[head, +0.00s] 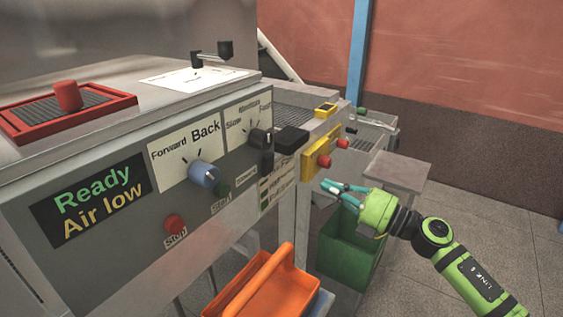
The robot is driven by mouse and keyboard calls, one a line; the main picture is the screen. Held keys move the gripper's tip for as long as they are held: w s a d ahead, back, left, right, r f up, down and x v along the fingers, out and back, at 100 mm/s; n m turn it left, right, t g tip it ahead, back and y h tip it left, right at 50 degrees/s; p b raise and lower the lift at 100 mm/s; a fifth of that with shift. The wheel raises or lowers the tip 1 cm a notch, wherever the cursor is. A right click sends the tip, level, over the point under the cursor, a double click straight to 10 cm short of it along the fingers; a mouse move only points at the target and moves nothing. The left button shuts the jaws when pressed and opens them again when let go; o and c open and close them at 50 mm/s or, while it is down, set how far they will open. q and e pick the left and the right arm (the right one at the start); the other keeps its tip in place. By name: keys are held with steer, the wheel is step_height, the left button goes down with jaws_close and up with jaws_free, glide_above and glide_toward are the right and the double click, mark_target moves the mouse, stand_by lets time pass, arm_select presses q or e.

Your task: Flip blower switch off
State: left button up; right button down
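No switch in view is labelled as the blower's, so I cannot tell for certain which one it is. A yellow switch box (321,152) with red buttons (325,161) is on the machine's far front side. A second red button (343,143) sticks out to its right. My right gripper (334,190) comes in from the lower right, with its teal fingers pointing left. It is below and in front of the yellow box, apart from it, and looks open and empty. My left gripper is not in view.
The near panel has a blue-grey Forward/Back knob (203,174), a black speed knob (260,137) and a red Stop button (174,223). Open floor lies at the right.

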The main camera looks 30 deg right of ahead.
steer(key=p, duration=0.2)
glide_toward(272, 156)
steer(key=p+x, duration=0.2)
steer(key=x, duration=0.4)
steer(key=shift+a+p, duration=0.1)
steer(key=shift+p, duration=0.2)
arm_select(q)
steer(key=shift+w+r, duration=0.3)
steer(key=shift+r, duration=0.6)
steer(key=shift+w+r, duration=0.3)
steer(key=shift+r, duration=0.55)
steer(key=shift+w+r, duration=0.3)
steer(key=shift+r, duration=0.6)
arm_select(e)
steer(key=shift+w+a, duration=0.25)
steer(key=shift+w, duration=0.25)
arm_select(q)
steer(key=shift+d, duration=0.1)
arm_select(e)
steer(key=shift+w+a+r+p, duration=0.1)
steer(key=shift+w+r+p, duration=0.2)
steer(key=shift+p, duration=0.2)
steer(key=shift+s+f, duration=0.1)
steer(key=shift+s, duration=0.05)
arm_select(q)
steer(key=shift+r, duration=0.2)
